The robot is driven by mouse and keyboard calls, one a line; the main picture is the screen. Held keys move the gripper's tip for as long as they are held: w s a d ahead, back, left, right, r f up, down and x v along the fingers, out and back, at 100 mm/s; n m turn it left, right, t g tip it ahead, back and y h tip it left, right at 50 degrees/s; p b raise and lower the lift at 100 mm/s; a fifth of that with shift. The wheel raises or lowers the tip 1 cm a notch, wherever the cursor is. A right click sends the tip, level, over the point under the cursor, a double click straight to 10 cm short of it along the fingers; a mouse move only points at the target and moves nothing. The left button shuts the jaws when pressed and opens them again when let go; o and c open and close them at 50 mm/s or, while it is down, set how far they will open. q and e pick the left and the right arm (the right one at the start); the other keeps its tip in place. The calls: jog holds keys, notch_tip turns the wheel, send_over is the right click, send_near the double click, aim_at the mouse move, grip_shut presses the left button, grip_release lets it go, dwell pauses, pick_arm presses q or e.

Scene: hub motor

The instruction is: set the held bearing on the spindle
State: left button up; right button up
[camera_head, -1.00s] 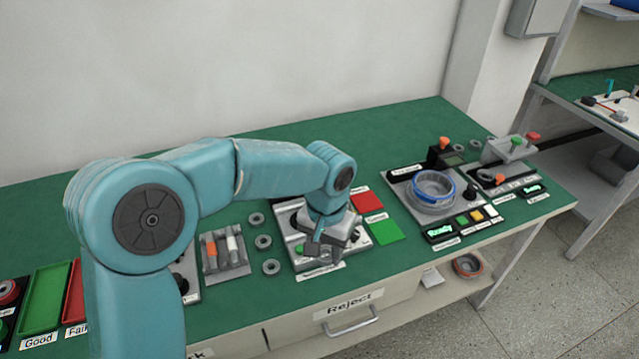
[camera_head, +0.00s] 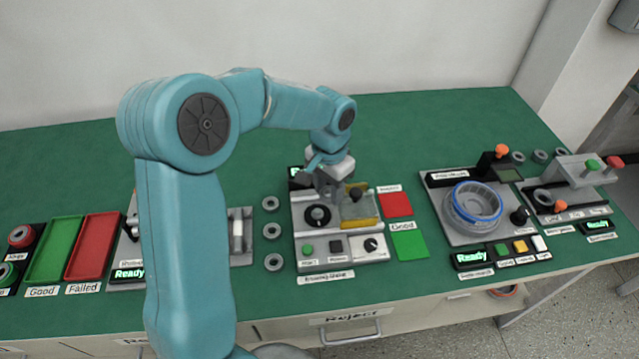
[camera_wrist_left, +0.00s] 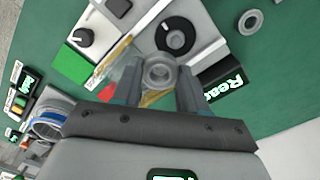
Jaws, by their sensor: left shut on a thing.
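My left gripper (camera_head: 328,194) is over the back part of the grey tester station (camera_head: 345,249). In the left wrist view its two fingers (camera_wrist_left: 159,88) are shut on a small grey ring-shaped bearing (camera_wrist_left: 158,72). The bearing is hidden or too small to make out in the head view. A black round disc with a pale centre, which looks like the spindle (camera_head: 318,216), sits on the station just in front of the gripper. In the wrist view the spindle (camera_wrist_left: 176,36) is beyond the bearing, apart from it in the picture. My right gripper is not in view.
A yellow-edged clear guard (camera_head: 360,208) stands right of the spindle. Red (camera_head: 396,204) and green (camera_head: 409,245) pads lie further right. Loose bearings (camera_head: 271,231) lie in a column to the left. A station with a blue-rimmed ring (camera_head: 474,204) stands at right.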

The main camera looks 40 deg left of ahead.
aim_at(317, 211)
pick_arm(q)
jog(key=shift+s+a+f, duration=0.1)
jog(key=shift+s+a, duration=0.15)
jog(key=shift+a, duration=0.55)
jog(key=shift+s+a, duration=0.15)
jog(key=shift+s, duration=0.1)
jog(key=shift+s+a+f, duration=0.1)
jog(key=shift+s, duration=0.1)
jog(key=shift+s+a+f+b, duration=0.1)
jog(key=shift+a+f+b, duration=0.05)
jog(key=shift+f+b, duration=0.9)
jog(key=shift+f, duration=0.15)
jog(key=shift+f+b, duration=0.3)
jog(key=shift+f, duration=0.05)
jog(key=shift+f+b, duration=0.55)
jog(key=shift+f, duration=0.35)
jog(key=shift+w, duration=0.2)
